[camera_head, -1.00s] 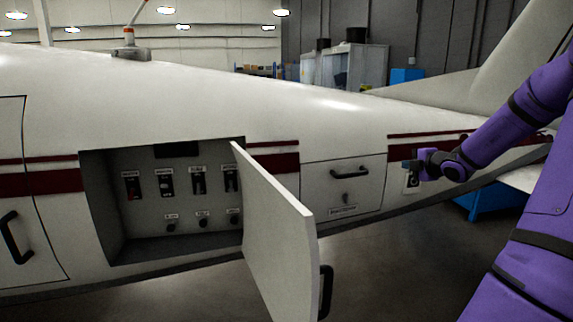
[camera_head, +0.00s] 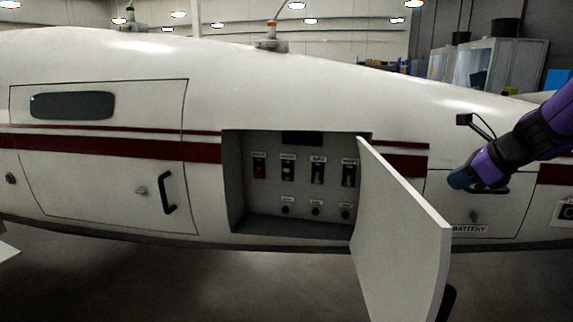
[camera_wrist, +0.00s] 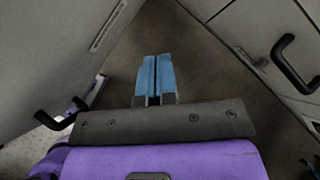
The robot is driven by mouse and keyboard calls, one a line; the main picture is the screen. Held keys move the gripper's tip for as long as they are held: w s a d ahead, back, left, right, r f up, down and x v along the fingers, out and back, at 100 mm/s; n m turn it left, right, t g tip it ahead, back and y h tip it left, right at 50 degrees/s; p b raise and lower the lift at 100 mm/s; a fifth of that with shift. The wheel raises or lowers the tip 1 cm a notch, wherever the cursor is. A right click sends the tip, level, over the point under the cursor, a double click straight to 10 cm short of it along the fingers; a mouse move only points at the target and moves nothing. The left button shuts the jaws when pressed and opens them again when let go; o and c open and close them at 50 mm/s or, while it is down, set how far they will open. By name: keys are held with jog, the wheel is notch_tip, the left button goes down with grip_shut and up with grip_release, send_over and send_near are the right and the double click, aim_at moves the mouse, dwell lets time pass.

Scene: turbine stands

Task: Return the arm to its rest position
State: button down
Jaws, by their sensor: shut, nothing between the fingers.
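My purple arm (camera_head: 520,142) reaches in from the right edge of the head view. My gripper (camera_head: 457,181) shows there as a dark blue tip in front of the battery panel (camera_head: 473,230); I cannot tell from this view whether it touches. In the wrist view my gripper (camera_wrist: 155,75) has its two blue fingers side by side, shut and empty, over bare floor. The open white door (camera_wrist: 55,60) lies to its left and the fuselage with a dark handle (camera_wrist: 297,66) to its right.
The open compartment (camera_head: 300,185) holds several switches. Its white door (camera_head: 400,235) swings outward, left of my gripper. A closed door with a black handle (camera_head: 168,193) is at left. The floor (camera_head: 200,285) below is clear.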

jog(key=s+a+r+n+g+h, duration=0.2)
jog(key=s+a+r+n, duration=0.1)
jog(key=s+a+n, duration=0.9)
jog(key=s+d+r+n+h, duration=0.1)
jog(key=s+d+n+h, duration=0.1)
jog(key=s+n, duration=1)
jog(key=n, duration=0.3)
jog(key=shift+d+r, duration=0.25)
jog(key=shift+d, duration=0.1)
